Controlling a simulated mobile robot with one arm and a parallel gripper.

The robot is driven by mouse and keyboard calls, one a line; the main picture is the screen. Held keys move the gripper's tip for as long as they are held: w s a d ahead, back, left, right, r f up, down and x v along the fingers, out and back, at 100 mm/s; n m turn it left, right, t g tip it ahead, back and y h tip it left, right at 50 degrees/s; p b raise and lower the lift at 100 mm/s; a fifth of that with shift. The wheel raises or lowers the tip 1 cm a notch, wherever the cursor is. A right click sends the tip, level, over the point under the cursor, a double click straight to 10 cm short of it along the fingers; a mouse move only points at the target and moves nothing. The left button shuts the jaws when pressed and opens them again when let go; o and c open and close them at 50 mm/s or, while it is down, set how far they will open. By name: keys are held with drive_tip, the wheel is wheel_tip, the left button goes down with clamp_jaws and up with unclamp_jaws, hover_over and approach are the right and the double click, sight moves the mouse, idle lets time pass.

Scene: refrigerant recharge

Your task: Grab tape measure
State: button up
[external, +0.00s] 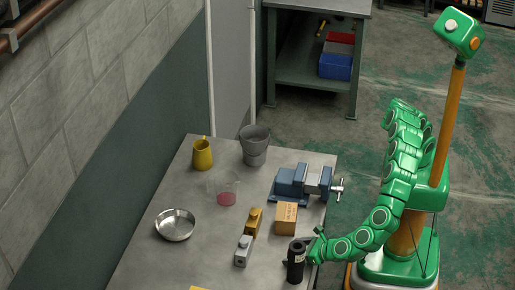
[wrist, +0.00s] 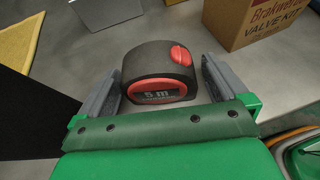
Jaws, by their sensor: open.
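The tape measure (wrist: 158,75) is dark grey with a red button and a red-edged "5 m" label. It sits on the grey table in the wrist view. My gripper (wrist: 160,66) is open, with one grey finger on each side of it. Narrow gaps seem to show between the fingers and its sides; contact is not visible. In the external view my gripper (external: 313,246) is low at the table's right edge, behind a black cylinder (external: 296,262). I cannot make out the tape measure there.
A cardboard valve kit box (external: 286,218) stands close by, also in the wrist view (wrist: 250,22). A blue vise (external: 291,182) is behind it. Brass (external: 253,221) and grey (external: 242,252) blocks, a metal bowl (external: 175,225), a yellow mug (external: 202,155) and a grey bucket (external: 254,150) share the table (external: 145,262).

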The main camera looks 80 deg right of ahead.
drive_tip(key=shift+w+f, duration=0.1)
drive_tip(key=shift+w, duration=0.1)
drive_tip(key=c, duration=1.1)
